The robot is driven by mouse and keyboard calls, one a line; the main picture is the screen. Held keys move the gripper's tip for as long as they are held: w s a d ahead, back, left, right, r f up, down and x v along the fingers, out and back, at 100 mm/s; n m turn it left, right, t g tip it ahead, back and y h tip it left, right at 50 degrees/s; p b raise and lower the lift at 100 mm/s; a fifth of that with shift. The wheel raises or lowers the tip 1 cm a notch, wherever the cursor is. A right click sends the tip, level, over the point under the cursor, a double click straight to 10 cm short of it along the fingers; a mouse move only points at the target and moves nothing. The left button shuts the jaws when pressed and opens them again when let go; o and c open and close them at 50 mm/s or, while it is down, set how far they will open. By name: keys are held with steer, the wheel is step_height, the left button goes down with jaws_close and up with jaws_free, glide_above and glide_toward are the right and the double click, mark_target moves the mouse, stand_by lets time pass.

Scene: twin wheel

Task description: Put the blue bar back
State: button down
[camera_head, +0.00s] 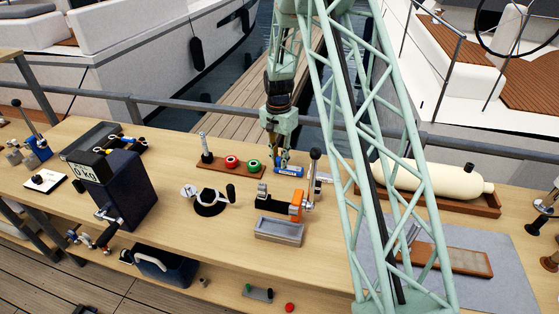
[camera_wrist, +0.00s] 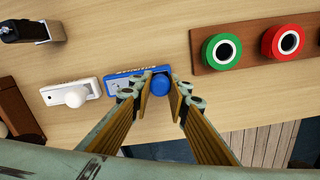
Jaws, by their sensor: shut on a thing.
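The blue bar (camera_head: 289,171) is at the far edge of the bench, just right of the wooden block with the red and green rings. In the wrist view the blue bar (camera_wrist: 124,77) has a round blue knob at one end. My gripper (camera_head: 283,160) points down over it. In the wrist view my gripper (camera_wrist: 160,84) is shut on the blue bar, with its fingers on either side of the knob. The fingers hide part of the bar. I cannot tell whether the bar touches the bench top or is slightly above it.
A white bar (camera_wrist: 70,93) with a white knob lies beside the blue bar. The ring block (camera_head: 225,168) stands close on the other side. An orange-and-black lever device (camera_head: 294,208) and a grey tray (camera_head: 279,232) are nearer. A cream cylinder (camera_head: 430,180) lies right.

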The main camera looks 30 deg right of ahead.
steer(key=shift+f, duration=0.25)
stand_by(0.5)
steer(key=c, duration=2.4)
jaws_free()
steer(key=o, duration=0.3)
steer(key=shift+r, duration=0.1)
step_height(320, 180, up, 11)
steer(key=shift+w+r, duration=0.1)
steer(key=shift+r, duration=0.3)
steer(key=shift+a, duration=0.1)
